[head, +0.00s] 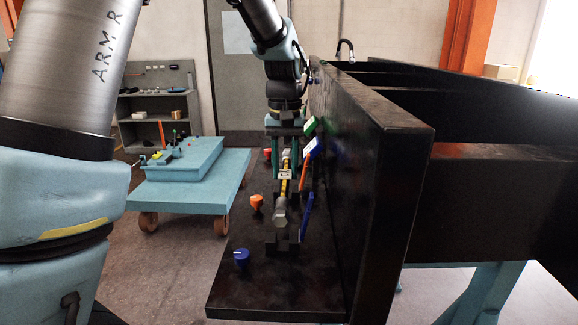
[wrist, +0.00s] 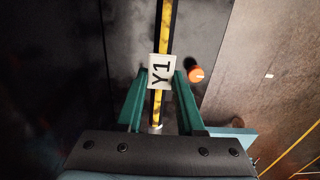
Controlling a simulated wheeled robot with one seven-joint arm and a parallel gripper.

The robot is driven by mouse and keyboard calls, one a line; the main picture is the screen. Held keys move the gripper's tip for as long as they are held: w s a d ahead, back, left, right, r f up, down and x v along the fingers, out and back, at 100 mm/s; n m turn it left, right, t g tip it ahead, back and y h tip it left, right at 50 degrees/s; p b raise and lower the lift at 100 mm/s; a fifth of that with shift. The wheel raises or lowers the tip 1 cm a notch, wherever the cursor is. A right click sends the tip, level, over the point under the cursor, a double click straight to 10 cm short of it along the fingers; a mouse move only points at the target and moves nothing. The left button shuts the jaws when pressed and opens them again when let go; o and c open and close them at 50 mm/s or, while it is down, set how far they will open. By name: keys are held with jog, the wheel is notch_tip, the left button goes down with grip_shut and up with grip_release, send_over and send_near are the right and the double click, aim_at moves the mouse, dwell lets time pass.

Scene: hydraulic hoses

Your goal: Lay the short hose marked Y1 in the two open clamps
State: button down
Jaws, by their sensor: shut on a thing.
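The hose runs lengthwise above the black shelf, with a grey metal end fitting (head: 280,216) toward the head camera. A dark clamp (head: 284,240) stands at that near end. Whether the fitting rests in it, I cannot tell. The far end and far clamp are largely hidden by my gripper.
The black shelf (head: 264,287) joins a tall black wall (head: 377,200) close on the right. Orange knobs (head: 257,202) and a blue knob (head: 241,257) stand left of the hose. Blue (head: 307,214) and orange levers stand right. A blue cart (head: 190,190) is left.

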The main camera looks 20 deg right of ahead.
jog(key=shift+s+f, duration=0.1)
jog(key=shift+f, duration=0.2)
jog(key=shift+f+b, duration=1.65)
jog(key=shift+f, duration=0.95)
jog(key=shift+p, duration=0.5)
jog(key=shift+f+b, duration=0.9)
jog(key=shift+f, duration=0.75)
jog(key=shift+c, duration=2.2)
grip_release()
jog(key=shift+r, duration=0.1)
